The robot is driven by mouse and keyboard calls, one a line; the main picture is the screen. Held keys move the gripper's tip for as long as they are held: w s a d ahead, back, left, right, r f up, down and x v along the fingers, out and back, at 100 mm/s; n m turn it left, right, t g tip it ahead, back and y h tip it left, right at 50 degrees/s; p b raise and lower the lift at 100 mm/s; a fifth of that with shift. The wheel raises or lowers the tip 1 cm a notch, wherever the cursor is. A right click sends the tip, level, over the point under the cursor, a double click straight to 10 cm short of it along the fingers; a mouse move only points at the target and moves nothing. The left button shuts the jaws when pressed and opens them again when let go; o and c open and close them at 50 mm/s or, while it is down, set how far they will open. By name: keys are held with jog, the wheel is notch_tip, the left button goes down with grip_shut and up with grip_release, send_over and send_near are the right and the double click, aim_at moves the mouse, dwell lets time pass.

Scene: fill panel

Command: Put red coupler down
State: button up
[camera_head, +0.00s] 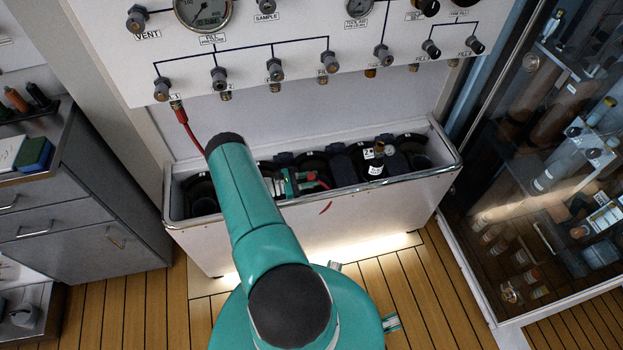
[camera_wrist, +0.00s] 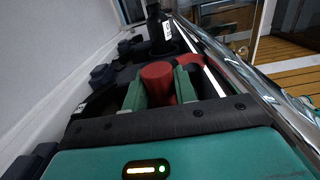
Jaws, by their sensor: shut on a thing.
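In the wrist view the red coupler (camera_wrist: 158,84) sits between the two green fingers of my gripper (camera_wrist: 160,88), which is shut on it. In the head view my gripper (camera_head: 300,184) is low over the middle of the white bottle trough (camera_head: 320,225), and a little of the red coupler (camera_head: 323,181) shows at its right. A red hose (camera_head: 188,131) runs from a fitting on the left of the panel down behind my arm. My arm hides part of the trough's left half. I cannot tell whether the coupler touches anything below.
A dark bottle with a white label (camera_head: 376,169) stands in the trough right of my gripper. The trough has a metal rail (camera_head: 310,196) along its front. The valve panel (camera_head: 290,50) is above. A drawer cabinet (camera_head: 80,200) is at left, a glass-front cabinet (camera_head: 545,170) at right.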

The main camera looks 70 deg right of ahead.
jog(key=shift+f, duration=0.45)
jog(key=o, duration=1)
jog(key=shift+d+r+t, duration=0.15)
jog(key=shift+r+t, duration=0.1)
jog(key=shift+t, duration=0.05)
jog(key=v, duration=1.2)
jog(key=shift+r, duration=0.15)
